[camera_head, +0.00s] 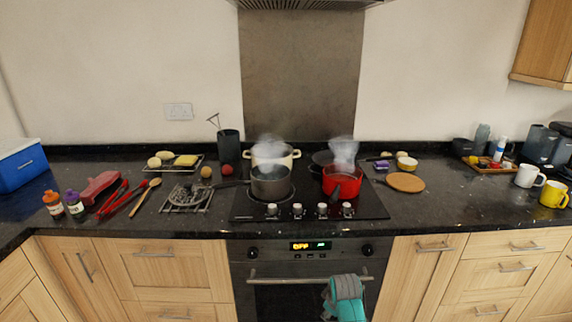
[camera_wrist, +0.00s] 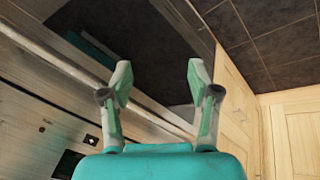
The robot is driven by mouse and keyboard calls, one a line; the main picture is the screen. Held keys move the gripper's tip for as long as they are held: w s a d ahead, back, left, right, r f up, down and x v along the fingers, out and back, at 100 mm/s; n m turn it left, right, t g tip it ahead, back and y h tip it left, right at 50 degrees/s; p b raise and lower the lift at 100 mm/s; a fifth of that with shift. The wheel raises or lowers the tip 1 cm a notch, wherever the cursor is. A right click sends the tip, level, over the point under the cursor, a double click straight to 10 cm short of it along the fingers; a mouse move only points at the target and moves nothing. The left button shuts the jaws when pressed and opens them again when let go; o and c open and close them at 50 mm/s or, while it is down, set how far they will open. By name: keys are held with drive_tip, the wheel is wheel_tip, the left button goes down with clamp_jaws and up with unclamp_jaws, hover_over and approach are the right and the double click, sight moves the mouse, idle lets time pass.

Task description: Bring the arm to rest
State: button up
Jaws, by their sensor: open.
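In the wrist view my gripper (camera_wrist: 158,78) is open, its two green-and-grey fingers spread with nothing between them. Its teal body fills the bottom of that view. In the head view a grey and teal shape, which looks like my gripper (camera_head: 330,303), is low in front of the oven door, right of its middle. It overlaps the oven handle (camera_head: 290,281) in the picture; I cannot tell whether it touches. The handle also crosses the upper left of the wrist view (camera_wrist: 60,50), beyond the fingers.
Above the oven (camera_head: 275,300), a steaming grey pot (camera_head: 271,184), cream pot (camera_head: 289,154) and red pot (camera_head: 342,187) stand on the hob (camera_head: 245,207). The dark counter (camera_head: 440,205) holds utensils, bottles and mugs. Wooden cabinets flank the oven. Dark tiled floor (camera_wrist: 280,40) looks clear.

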drive_tip(key=s+f+m+t, duration=0.1)
drive_tip(key=s+f, duration=0.6)
drive_tip(key=s, duration=0.1)
drive_tip(key=s+d+f+m+t, duration=0.1)
drive_tip(key=s+m+t, duration=0.1)
drive_tip(key=s, duration=1)
drive_tip(key=s+d+f+m+t, duration=0.1)
drive_tip(key=s+f+m+t, duration=0.1)
drive_tip(key=s, duration=1.1)
drive_tip(key=s+r+m+t, duration=0.25)
drive_tip(key=s+r, duration=0.75)
drive_tip(key=s, duration=0.5)
drive_tip(key=s+r+m+t, duration=0.1)
drive_tip(key=s+r, duration=0.4)
drive_tip(key=r, duration=0.3)
drive_tip(key=s+r+m+t, duration=0.1)
drive_tip(key=s+r, duration=0.4)
drive_tip(key=r, duration=0.4)
drive_tip(key=shift+s+t, duration=0.15)
drive_tip(key=shift+t, duration=0.2)
